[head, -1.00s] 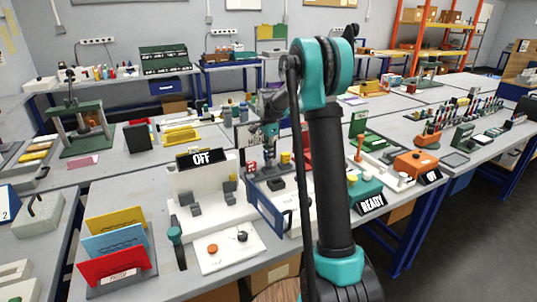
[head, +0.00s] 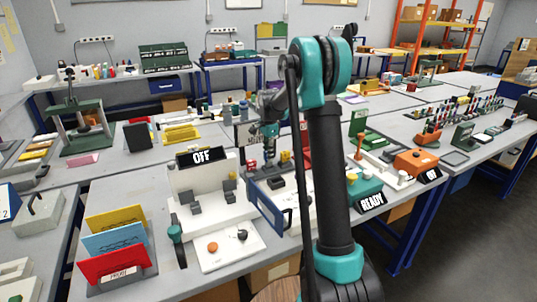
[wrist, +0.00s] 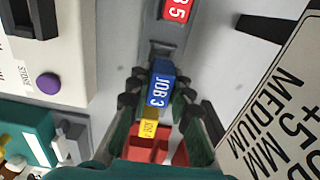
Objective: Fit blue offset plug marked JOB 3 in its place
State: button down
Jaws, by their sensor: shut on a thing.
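The blue offset plug (wrist: 161,85) marked JOB 3 sits between the fingertips of my gripper (wrist: 160,102) in the wrist view, and the jaws are shut on it. A red plug (wrist: 178,9) with a 5 on its label is above it in that view, and a yellow plug (wrist: 149,128) is just below it. In the head view my gripper (head: 270,157) points down between the red plug (head: 252,164) and the yellow plug (head: 285,156); the blue plug is hidden there. I cannot tell whether the blue plug is clear of its holder.
The white plotter (head: 200,188) with an OFF display (head: 200,156) stands to the left. A teal box (head: 364,186) with a READY display is to the right. A light sign (wrist: 280,95) reading +5 MM MEDIUM lies close to the gripper in the wrist view. Dark table-side parts leave little free room.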

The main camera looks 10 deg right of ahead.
jog(key=shift+f, duration=1.2)
jog(key=c, duration=1.3)
grip_release()
jog(key=shift+r, duration=0.15)
notch_tip(320, 180, up, 12)
jog(key=shift+f, duration=0.1)
